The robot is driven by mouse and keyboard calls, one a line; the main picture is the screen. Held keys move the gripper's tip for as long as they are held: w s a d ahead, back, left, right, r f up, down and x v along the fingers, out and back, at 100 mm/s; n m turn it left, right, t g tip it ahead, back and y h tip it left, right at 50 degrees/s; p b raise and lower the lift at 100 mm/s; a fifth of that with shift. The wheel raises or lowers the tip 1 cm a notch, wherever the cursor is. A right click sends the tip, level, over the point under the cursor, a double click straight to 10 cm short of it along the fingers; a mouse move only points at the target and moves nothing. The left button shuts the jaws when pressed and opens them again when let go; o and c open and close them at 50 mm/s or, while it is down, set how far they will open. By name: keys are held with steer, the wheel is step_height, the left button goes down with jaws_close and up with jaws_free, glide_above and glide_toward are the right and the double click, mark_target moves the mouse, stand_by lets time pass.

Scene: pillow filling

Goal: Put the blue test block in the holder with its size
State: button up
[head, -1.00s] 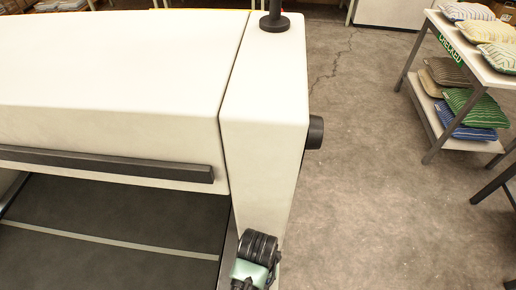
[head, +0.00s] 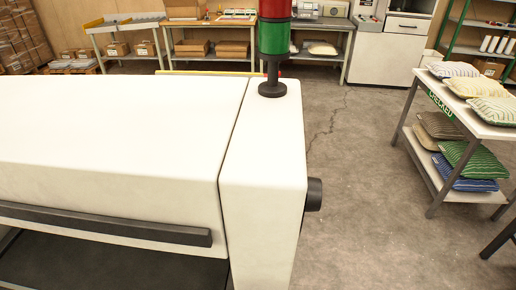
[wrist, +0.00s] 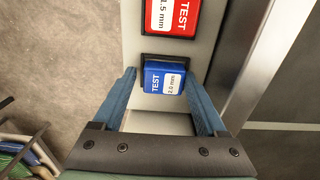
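In the wrist view, the blue test block (wrist: 164,80), marked TEST and 2.0 mm, sits at a black-rimmed holder (wrist: 166,58) on a pale surface. My gripper (wrist: 160,76) has its two blue fingers spread to either side of the block. A narrow gap shows between the left finger and the block. The right finger is close to the block's right side; I cannot tell whether they touch. The lower part of the block and how deep it sits are hidden. The gripper is not in the head view.
A red test block (wrist: 172,15) marked 1.5 mm sits in a black frame beyond the blue one. A white machine (head: 110,130) with a red and green signal lamp (head: 274,38) fills the head view's left. A cart (head: 447,107) with several pillows stands right. Floor between is clear.

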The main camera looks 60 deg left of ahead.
steer(key=shift+s+a+f, duration=0.15)
steer(key=shift+s+f, duration=0.25)
steer(key=shift+s, duration=0.05)
steer(key=shift+r, duration=0.4)
step_height(320, 180, up, 12)
steer(key=p, duration=0.2)
steer(key=shift+w+r, duration=0.15)
steer(key=shift+w, duration=0.15)
